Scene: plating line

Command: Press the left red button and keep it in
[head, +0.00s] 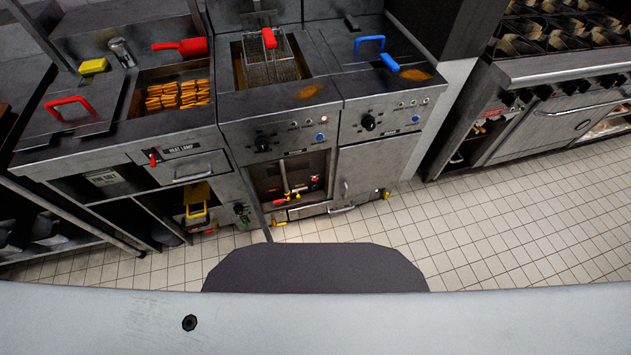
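The middle fryer's front panel (285,138) has a dark knob (262,143), a blue button (320,137) and a row of small buttons or lights (307,124). The right fryer's panel has a similar knob (368,121), a blue button (415,118) and a similar small row (412,103). These rows are too small to tell which piece is a red button, or whether one is pressed in. A small red control (153,159) sits beside the heat lamp label on the left station. Neither of my grippers is in view.
A fry basket with a red handle (269,38) sits in the middle fryer. The right fryer has a blue handle (369,42). Fries (178,95) and a red scoop (181,47) are at the left. A stove (560,90) stands right. The tiled floor (510,225) is clear.

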